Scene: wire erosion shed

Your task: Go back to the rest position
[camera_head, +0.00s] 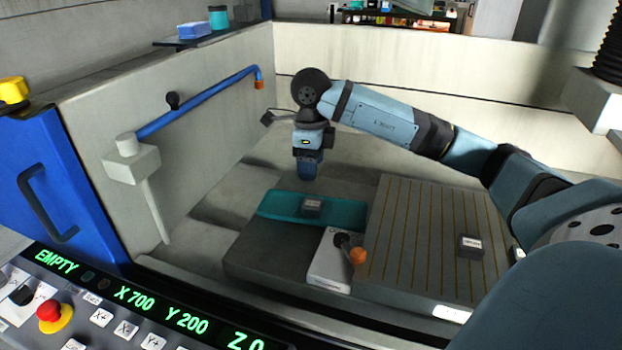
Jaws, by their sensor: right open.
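My right arm reaches in from the right across the machine tank. Its gripper (308,166) points down, open, above the far end of the teal tray (275,205). A small grey block (311,206) lies on that tray, below and apart from the gripper. Another small grey block (471,246) with a white label lies on the slotted table (420,235) at the right. My left gripper is not in view.
A tank wall (190,165) with a blue pipe (200,102) stands at the left. An orange-knobbed lever (358,256) rises beside the slotted table. A control panel (130,310) with a red button (49,310) fills the lower left. A machine head (598,98) hangs at the upper right.

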